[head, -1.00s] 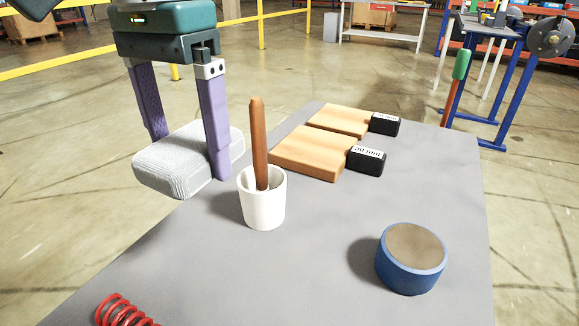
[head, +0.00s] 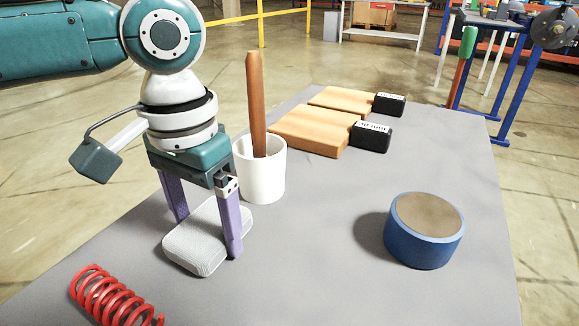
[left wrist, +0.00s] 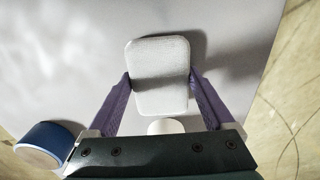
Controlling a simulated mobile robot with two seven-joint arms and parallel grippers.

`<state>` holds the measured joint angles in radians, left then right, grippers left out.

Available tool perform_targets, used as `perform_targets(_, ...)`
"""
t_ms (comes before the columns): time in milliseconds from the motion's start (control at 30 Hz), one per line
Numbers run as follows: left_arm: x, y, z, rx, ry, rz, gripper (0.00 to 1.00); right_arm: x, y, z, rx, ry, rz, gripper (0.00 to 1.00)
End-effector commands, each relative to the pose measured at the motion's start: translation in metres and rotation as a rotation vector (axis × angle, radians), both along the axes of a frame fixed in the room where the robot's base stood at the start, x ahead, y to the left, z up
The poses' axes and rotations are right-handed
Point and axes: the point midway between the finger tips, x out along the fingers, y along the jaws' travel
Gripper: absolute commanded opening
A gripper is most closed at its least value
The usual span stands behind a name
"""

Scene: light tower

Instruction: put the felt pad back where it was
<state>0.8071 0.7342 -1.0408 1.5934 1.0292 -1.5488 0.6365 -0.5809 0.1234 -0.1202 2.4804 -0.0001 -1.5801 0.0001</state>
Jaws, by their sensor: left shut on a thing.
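The felt pad (head: 203,243) is a light grey, ribbed block with rounded edges. My left gripper (head: 205,230) is shut on it, with a purple finger on each side. In the head view the pad is low over or on the grey table, between the red spring and the white cup; I cannot tell whether it touches the table. The left wrist view shows the pad (left wrist: 160,75) between the fingers (left wrist: 160,92), with a shadow to its right. My right gripper is not in view.
A white cup (head: 262,180) holding a brown stick (head: 256,105) stands just behind the pad. A red spring (head: 112,297) lies in front to the left. A blue round block (head: 420,245) stands at right. Two wooden blocks with black ends (head: 305,128) lie behind. The table's (head: 320,270) front middle is clear.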

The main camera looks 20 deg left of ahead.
Motion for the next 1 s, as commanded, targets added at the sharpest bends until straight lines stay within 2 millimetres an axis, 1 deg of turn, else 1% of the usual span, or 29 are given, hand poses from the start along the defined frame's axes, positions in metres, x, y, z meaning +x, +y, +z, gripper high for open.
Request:
perform_targets(267, 0.0, 0.0, -0.001, 0.0, 0.001, 0.0, 0.42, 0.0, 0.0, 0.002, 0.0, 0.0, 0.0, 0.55)
perform_targets(300, 0.0, 0.0, -0.001, 0.0, 0.0, 0.0, 0.9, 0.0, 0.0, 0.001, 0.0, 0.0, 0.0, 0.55)
perform_targets(400, 0.0, 0.0, -0.001, 0.0, 0.0, 0.0, 1.0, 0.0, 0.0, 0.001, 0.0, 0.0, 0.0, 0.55)
perform_targets(633, 0.0, 0.0, -0.001, 0.0, 0.0, 0.0, 1.0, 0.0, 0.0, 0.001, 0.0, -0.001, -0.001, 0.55)
perform_targets(700, 0.0, 0.0, 0.003, 0.0, -0.002, -0.001, 1.0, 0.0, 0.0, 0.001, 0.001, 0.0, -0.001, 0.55)
perform_targets(767, 0.001, 0.0, 0.011, 0.0, -0.002, 0.0, 1.0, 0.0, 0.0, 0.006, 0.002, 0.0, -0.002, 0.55)
perform_targets(833, 0.001, 0.0, 0.024, 0.0, -0.002, -0.001, 1.0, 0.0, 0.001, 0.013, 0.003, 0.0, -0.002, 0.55)
perform_targets(1000, 0.001, 0.0, 0.065, -0.001, -0.004, -0.001, 1.0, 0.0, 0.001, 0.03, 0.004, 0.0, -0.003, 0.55)
